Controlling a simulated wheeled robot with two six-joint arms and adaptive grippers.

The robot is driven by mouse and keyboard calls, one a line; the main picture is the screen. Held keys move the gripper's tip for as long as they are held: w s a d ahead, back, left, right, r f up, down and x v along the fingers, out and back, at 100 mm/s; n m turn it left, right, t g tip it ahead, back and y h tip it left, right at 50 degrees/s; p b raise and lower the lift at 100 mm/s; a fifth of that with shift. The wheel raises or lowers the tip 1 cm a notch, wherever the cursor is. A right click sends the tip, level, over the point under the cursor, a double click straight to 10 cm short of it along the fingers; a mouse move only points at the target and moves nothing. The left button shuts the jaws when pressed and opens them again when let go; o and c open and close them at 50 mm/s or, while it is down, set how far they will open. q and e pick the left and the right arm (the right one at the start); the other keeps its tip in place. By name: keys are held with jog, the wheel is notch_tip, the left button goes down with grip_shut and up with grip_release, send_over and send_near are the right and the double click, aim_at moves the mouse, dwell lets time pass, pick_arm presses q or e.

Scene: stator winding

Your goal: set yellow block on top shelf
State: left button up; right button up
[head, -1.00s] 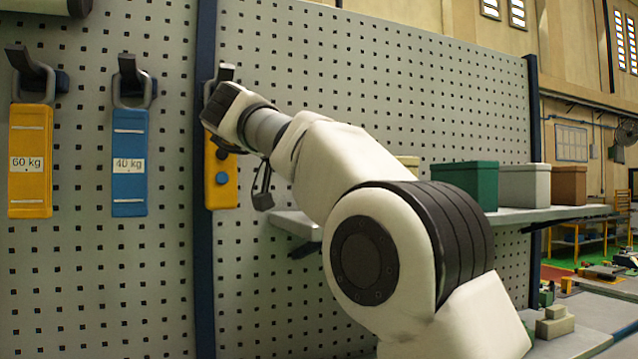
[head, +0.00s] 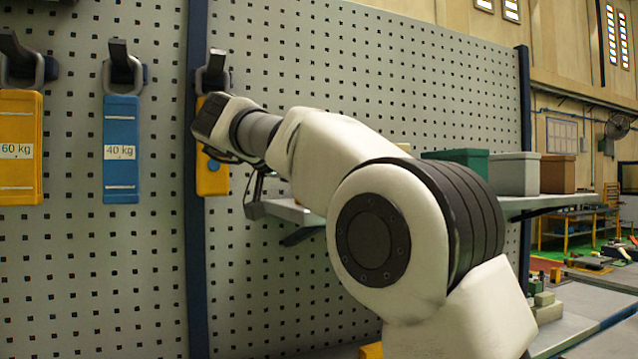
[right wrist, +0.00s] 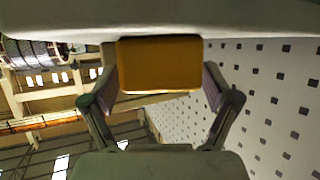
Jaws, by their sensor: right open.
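The yellow block (right wrist: 160,64) shows in the right wrist view, between the two fingers of my right gripper (right wrist: 160,78). The fingers are apart, one on each side, with small gaps beside the block. A pale flat surface (right wrist: 230,18) runs along the block's upper edge in that view; I cannot tell if it is the shelf. In the head view my right arm hides the block and most of the gripper; one dark finger (head: 255,209) shows by the shelf's left end. The shelf (head: 545,203) is partly behind my arm. My left gripper is not in view.
A green box (head: 458,156), a grey box (head: 514,174) and a brown box (head: 558,173) stand on the shelf. Yellow (head: 20,150) and blue (head: 121,150) weight tags hang left on the pegboard (head: 380,60). Another yellow tag (head: 211,178) hangs behind my wrist.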

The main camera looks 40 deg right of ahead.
jog(key=p+v, duration=0.1)
jog(key=v, duration=1.1)
jog(key=shift+r, duration=0.1)
